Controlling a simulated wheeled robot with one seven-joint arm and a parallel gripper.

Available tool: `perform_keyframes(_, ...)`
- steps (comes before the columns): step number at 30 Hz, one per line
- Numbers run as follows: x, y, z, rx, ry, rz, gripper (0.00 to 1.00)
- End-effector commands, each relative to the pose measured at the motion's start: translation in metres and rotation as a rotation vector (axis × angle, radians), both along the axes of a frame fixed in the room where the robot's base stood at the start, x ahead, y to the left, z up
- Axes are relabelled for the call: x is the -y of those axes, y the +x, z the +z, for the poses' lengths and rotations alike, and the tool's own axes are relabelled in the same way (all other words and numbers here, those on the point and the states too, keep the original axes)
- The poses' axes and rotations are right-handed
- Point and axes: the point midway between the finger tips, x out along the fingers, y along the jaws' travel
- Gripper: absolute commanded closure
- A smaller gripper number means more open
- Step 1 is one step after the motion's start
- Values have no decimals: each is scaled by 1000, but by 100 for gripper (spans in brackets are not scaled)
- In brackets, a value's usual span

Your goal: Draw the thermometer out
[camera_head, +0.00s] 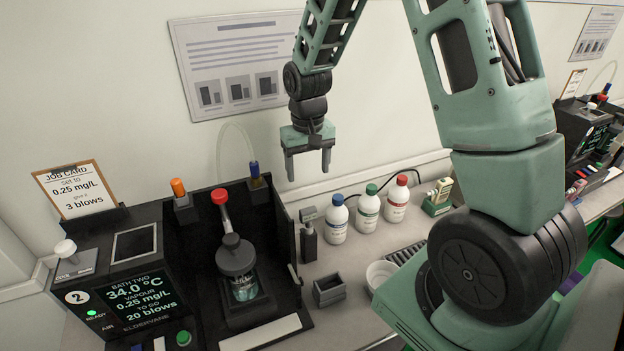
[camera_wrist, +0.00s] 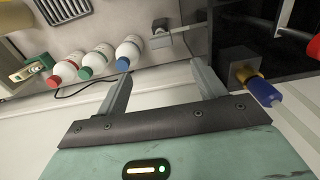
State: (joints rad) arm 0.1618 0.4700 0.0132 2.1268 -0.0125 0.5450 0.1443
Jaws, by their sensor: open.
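A red-capped rod (camera_head: 220,197) stands in the lid of a dark-topped glass jar (camera_head: 240,265) in the bath unit; it may be the thermometer, but I cannot tell for sure. Its red cap (camera_wrist: 314,46) shows at the right edge of the wrist view. An orange-capped piece (camera_head: 178,188) and a blue-capped piece (camera_head: 254,169) stand in holders behind the jar. The blue one (camera_wrist: 266,91) is also in the wrist view, right of the fingers. My gripper (camera_head: 308,168) is open and empty, pointing down, above and right of the jar. Its fingers (camera_wrist: 161,74) are apart.
The bath unit's display (camera_head: 145,300) reads 34.0 °C. Blue-capped (camera_head: 337,222), green-capped (camera_head: 368,210) and red-capped (camera_head: 396,200) bottles stand right of the bath. A small grey box (camera_head: 329,291) and a white bowl (camera_head: 380,275) are in front. A clear tube (camera_head: 222,142) arches behind the jar.

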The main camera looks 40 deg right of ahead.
Motion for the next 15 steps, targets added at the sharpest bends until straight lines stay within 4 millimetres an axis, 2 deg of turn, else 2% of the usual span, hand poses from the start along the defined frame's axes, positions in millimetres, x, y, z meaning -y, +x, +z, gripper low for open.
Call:
perform_keyframes(5,-1,-1,-23,-6,2,2,31)
perform_keyframes(15,-1,-2,-86,-6,2,3,31)
